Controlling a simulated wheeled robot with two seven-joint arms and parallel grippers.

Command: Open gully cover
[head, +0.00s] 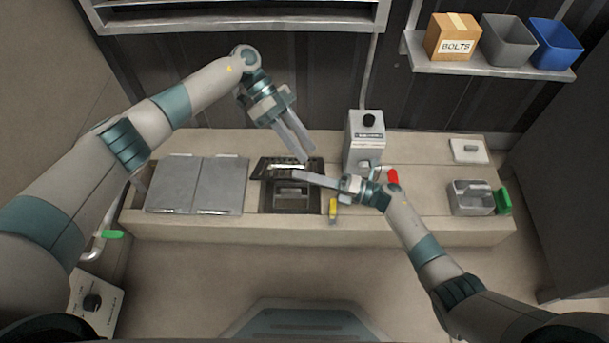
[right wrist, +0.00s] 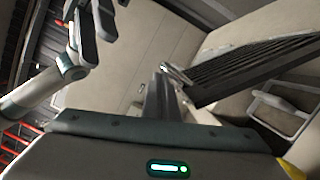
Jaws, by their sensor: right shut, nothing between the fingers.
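The gully (head: 265,200) is a dark rectangular opening in the bench top with a grey handled basket (head: 291,194) inside. Its dark slatted cover (head: 266,168) shows at the back of the opening. In the right wrist view the cover (right wrist: 255,70) looks tilted up, with one edge raised. My right gripper (head: 297,175) is shut and empty, its fingertips over the gully by the cover; whether they touch is unclear. It also shows in the right wrist view (right wrist: 165,75). My left gripper (head: 307,157) is above the back of the gully, its fingers slightly apart and empty.
Two grey plates (head: 197,185) lie to the left. A grey control box (head: 364,140), a red handle (head: 393,177) and a yellow handle (head: 333,208) stand close to the right arm. A metal box (head: 470,198) with a green handle is farther right. A bin shelf (head: 490,65) hangs above.

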